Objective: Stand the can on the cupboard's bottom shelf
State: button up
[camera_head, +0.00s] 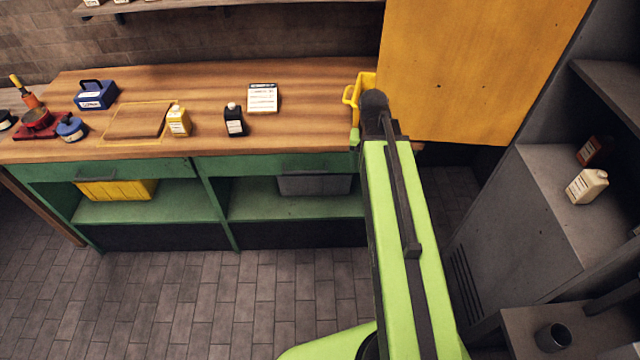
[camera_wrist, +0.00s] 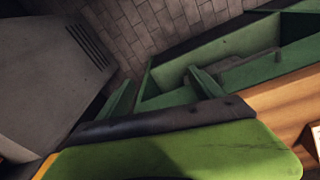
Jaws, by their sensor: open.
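The grey cupboard (camera_head: 555,225) stands at the right in the head view, also at the left of the wrist view (camera_wrist: 50,75). A cream can-like container (camera_head: 587,186) stands on its lower visible shelf, with a dark red one (camera_head: 592,150) behind it. I cannot tell which is the task's can. My gripper (camera_wrist: 163,78) is open and empty in the wrist view, its green fingers apart before the bench. The arm mostly hides it in the head view.
A large yellow panel (camera_head: 470,70) stands beside the cupboard. A dark cup (camera_head: 553,337) is at the lower right. The tiled floor (camera_head: 210,300) before the bench is clear.

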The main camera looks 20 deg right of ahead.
jog(key=s+a+n, duration=0.1)
jog(key=a+n, duration=0.2)
jog(key=a, duration=0.6)
jog(key=s+a+n+y, duration=0.1)
jog(key=a+n, duration=0.1)
jog(key=a, duration=0.7)
jog(key=shift+s+a+n+g, duration=0.2)
jog(key=shift+s+n+g, duration=0.1)
jog(key=shift+s+n, duration=0.1)
jog(key=shift+c, duration=0.2)
